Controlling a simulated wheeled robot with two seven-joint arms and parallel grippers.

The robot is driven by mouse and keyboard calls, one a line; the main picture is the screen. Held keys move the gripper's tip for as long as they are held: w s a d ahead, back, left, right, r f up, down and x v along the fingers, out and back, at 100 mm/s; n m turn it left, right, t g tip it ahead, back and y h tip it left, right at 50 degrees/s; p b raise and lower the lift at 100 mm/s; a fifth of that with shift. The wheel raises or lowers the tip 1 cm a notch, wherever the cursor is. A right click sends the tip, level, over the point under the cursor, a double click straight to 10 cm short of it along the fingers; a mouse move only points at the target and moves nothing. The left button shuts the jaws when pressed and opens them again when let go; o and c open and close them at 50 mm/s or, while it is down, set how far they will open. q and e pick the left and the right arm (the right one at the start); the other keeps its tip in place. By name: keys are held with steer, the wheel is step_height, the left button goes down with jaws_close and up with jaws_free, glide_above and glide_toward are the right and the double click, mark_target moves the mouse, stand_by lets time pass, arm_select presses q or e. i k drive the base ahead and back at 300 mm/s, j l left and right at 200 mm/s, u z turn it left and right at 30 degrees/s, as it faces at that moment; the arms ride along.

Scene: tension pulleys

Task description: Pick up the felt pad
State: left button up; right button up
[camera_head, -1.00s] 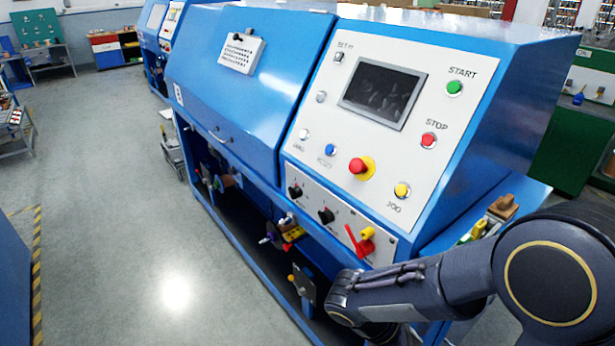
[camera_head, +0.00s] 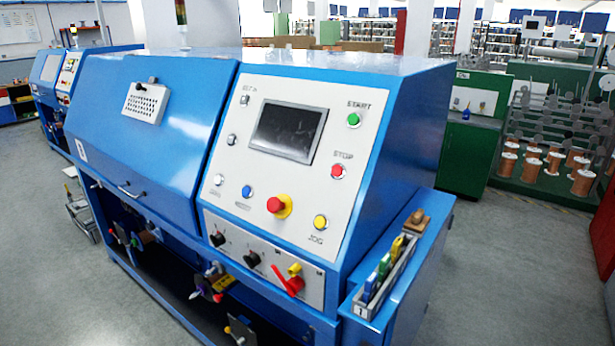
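I cannot single out the felt pad with certainty. A small brown lump (camera_head: 417,219) sits on the side shelf (camera_head: 432,243) at the right of the blue machine, and it could be the pad or something else. In front of it, a narrow grey tray (camera_head: 393,285) holds upright green, yellow and blue pieces (camera_head: 378,277); their details are too small to tell. Neither of my grippers is in view.
The blue machine (camera_head: 150,92) fills the middle, with a control panel (camera_head: 280,160), a red mushroom button (camera_head: 276,204) and a red lever (camera_head: 288,282). Copper spools (camera_head: 507,163) stand on a green rack at the right. The grey floor (camera_head: 510,290) is clear at the lower right.

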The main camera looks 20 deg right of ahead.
mark_target(416, 226)
steer(key=z, duration=1.25)
